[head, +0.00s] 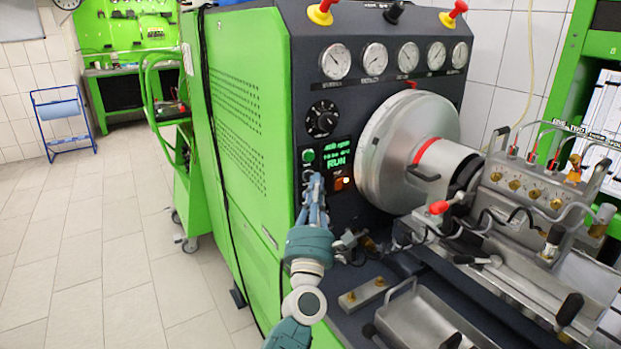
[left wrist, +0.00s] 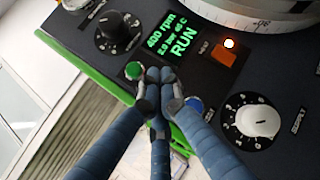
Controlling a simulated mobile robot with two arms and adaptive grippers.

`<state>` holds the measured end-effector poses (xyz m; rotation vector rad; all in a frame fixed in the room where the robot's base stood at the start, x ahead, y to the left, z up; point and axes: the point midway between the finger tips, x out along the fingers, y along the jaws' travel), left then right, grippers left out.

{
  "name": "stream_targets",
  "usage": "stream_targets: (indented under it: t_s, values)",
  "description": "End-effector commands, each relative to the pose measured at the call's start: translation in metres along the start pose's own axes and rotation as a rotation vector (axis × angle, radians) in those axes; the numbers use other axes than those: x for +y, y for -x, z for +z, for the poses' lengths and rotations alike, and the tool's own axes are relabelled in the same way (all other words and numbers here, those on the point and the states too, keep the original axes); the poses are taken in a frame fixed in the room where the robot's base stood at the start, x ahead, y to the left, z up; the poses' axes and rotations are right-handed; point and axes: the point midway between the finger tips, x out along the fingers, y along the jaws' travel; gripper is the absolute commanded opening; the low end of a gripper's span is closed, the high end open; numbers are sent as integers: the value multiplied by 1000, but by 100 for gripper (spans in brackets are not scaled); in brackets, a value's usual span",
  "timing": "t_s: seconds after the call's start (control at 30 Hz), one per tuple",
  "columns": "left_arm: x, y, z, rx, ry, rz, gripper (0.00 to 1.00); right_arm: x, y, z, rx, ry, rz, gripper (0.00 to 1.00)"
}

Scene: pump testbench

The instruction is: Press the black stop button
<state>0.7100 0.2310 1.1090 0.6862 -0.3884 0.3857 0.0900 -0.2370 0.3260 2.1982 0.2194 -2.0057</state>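The testbench control panel carries a green button (head: 308,156), which also shows in the left wrist view (left wrist: 133,70). The lit display (head: 337,158) beside it reads RUN. My left gripper (head: 316,178) is in front of the panel just below the green button. In the left wrist view its fingers (left wrist: 160,75) are closed together and empty, with the tips between the green button and a blue button (left wrist: 194,104). I cannot make out the black stop button; the fingers cover part of the panel there. Whether the tips touch the panel cannot be told. My right gripper is not in view.
A black knob (head: 322,119) sits above the display, and an orange switch (left wrist: 226,53) is beside it. A white knob (left wrist: 257,121) is at the right in the wrist view. The big round chuck (head: 385,150) stands right of the panel. Floor at left is free.

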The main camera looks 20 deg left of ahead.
Motion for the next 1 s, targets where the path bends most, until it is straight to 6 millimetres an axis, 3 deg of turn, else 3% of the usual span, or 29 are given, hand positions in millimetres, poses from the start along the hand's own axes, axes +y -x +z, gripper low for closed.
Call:
stream_targets:
  t_s: [1.0]
  values:
    - [3, -7, -7, 0, 0, 1, 0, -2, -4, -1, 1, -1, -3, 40]
